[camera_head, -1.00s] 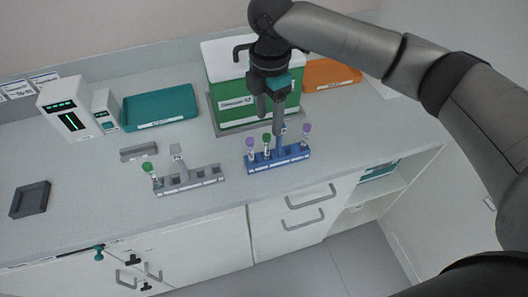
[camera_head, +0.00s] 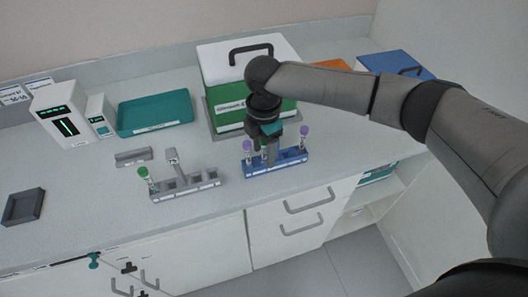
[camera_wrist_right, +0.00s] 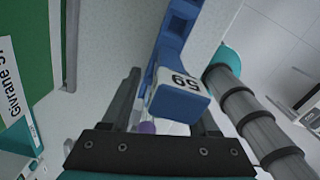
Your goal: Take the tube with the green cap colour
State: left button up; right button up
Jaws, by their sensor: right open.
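A blue rack (camera_head: 292,159) stands near the front of the counter, with purple-capped tubes at its left end (camera_head: 247,147) and right end (camera_head: 304,133). A green-capped tube (camera_head: 264,151) in it is mostly hidden behind my right gripper (camera_head: 270,158). My right gripper is open, low over the rack's middle. In the right wrist view, a blue upright of the rack labelled 59 (camera_wrist_right: 180,88) shows between the fingers, and a purple cap (camera_wrist_right: 147,127) shows close to them. My left gripper is not in view.
A green box with a white lid (camera_head: 222,72) stands behind the blue rack. A teal tray (camera_head: 155,112), a white device (camera_head: 60,113) and a dark grey tray (camera_head: 23,206) are to the left. A blue box (camera_head: 395,64) is at the back right.

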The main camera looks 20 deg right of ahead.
jog(key=shift+c, duration=0.2)
grip_shut()
jog(key=shift+r, duration=0.1)
notch_tip(320, 180, up, 20)
jog(key=p, duration=0.2)
dwell(0.3)
